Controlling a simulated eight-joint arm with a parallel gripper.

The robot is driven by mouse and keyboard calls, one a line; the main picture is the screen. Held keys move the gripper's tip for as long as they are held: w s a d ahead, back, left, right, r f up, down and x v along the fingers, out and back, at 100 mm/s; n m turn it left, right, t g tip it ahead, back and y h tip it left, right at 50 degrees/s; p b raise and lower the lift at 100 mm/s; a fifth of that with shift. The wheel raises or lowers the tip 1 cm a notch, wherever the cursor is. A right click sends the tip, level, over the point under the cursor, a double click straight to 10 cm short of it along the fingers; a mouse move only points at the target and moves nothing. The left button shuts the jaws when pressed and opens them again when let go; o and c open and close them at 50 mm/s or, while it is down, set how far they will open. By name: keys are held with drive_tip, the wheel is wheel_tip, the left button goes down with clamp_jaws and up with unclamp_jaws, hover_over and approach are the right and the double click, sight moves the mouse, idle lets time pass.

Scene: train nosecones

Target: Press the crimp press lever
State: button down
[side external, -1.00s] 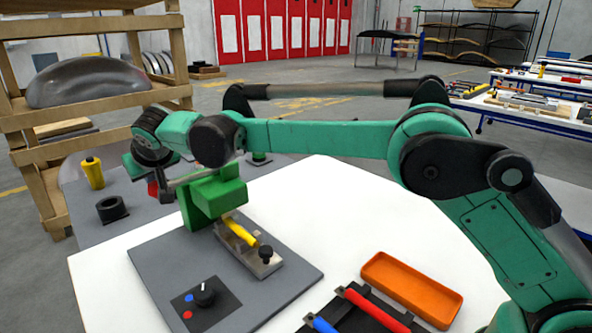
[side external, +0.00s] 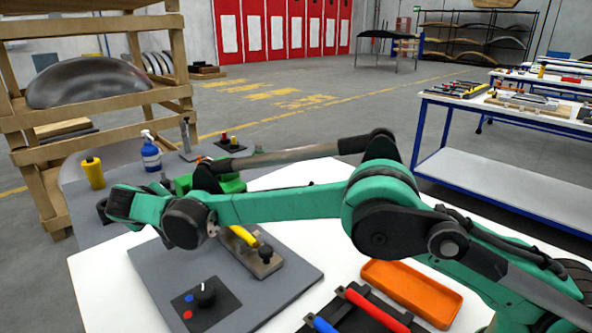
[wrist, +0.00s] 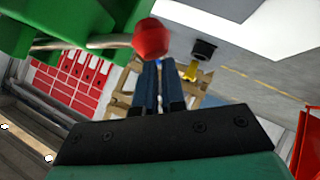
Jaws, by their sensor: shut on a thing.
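The crimp press is a green block (side external: 228,183) on a grey base plate, partly hidden behind my arm in the side view. Its green body (wrist: 65,22) fills the upper left of the wrist view. Its lever is a thin metal rod (wrist: 108,42) ending in a red knob (wrist: 151,38). My gripper (wrist: 160,66) has its two dark fingers close together, shut on the red knob at their tips. The side view hides the fingers and the lever behind my wrist. A yellow-handled piece (side external: 243,236) lies on the metal fixture in front of the press.
A dial panel (side external: 205,297) is on the near part of the plate. An orange tray (side external: 410,290) and a dark rack with red (side external: 375,310) and blue handles are at the right. A yellow bottle (side external: 93,173) and a blue spray bottle (side external: 151,154) stand behind.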

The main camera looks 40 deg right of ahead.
drive_tip(key=shift+d+f, duration=0.15)
drive_tip(key=shift+d, duration=0.15)
drive_tip(key=s+a+r, duration=0.5)
drive_tip(key=s+r, duration=0.2)
drive_tip(key=r, duration=0.2)
drive_tip(key=shift+s+a+r, duration=0.3)
drive_tip(key=shift+a+r, duration=0.1)
idle(0.3)
drive_tip(key=s+d+m+g+y, duration=0.1)
drive_tip(key=s+d, duration=0.2)
drive_tip(key=d, duration=0.4)
drive_tip(key=s+d+g+y, duration=0.1)
drive_tip(key=s+d+g, duration=0.15)
drive_tip(key=d, duration=0.45)
drive_tip(key=s+d+f+m+y, duration=0.1)
drive_tip(key=s+d+f, duration=0.2)
drive_tip(key=s, duration=0.4)
drive_tip(key=s+d+f+m+y, duration=0.1)
drive_tip(key=s+d+f, duration=0.2)
drive_tip(key=s+d, duration=0.3)
drive_tip(key=shift+s+f+t+y, duration=0.3)
drive_tip(key=shift+s+t, duration=0.05)
drive_tip(key=shift+s, duration=0.45)
